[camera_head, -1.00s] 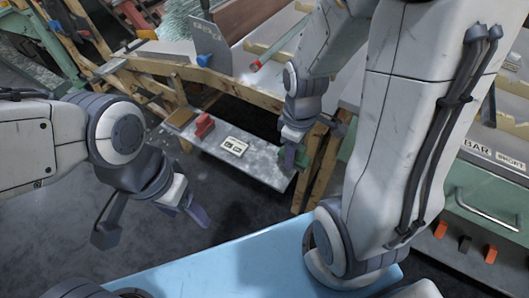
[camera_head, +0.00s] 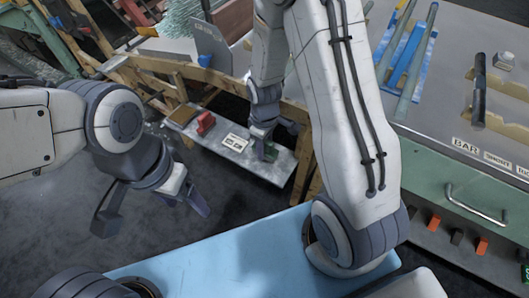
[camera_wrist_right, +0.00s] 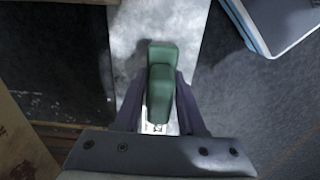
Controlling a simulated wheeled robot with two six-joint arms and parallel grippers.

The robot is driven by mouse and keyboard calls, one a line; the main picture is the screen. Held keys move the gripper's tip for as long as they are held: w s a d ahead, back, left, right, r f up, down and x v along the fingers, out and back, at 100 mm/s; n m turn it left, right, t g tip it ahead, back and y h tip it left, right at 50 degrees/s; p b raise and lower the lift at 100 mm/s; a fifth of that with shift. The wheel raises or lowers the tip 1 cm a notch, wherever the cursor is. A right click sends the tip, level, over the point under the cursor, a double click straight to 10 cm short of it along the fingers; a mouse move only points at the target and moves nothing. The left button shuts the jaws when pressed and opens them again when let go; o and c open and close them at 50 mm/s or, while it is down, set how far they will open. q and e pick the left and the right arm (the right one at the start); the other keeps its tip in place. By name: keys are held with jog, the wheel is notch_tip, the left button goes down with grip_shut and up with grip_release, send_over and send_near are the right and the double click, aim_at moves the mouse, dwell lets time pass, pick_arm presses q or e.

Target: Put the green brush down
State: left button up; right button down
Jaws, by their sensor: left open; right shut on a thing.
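The green brush (camera_wrist_right: 160,85) is held between the two fingers of my right gripper (camera_wrist_right: 160,105). In the wrist view the brush is over the grey shelf (camera_wrist_right: 200,15); I cannot tell whether it touches it. In the head view the brush (camera_head: 270,152) shows only as a small green patch beside my right gripper (camera_head: 264,145), at the right part of the shelf (camera_head: 225,162). My left gripper (camera_head: 197,203) is open and empty, over the dark floor in front of the shelf.
A red brush-like block (camera_head: 205,123) and a white label card (camera_head: 235,142) lie on the shelf, left of my right gripper. A wooden frame (camera_head: 303,170) stands at the shelf's right end. A workbench with a green drawer (camera_head: 455,185) is at the right.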

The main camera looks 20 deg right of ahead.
jog(key=shift+f, duration=1.1)
jog(key=shift+f, duration=0.2)
jog(key=c, duration=0.5)
grip_release()
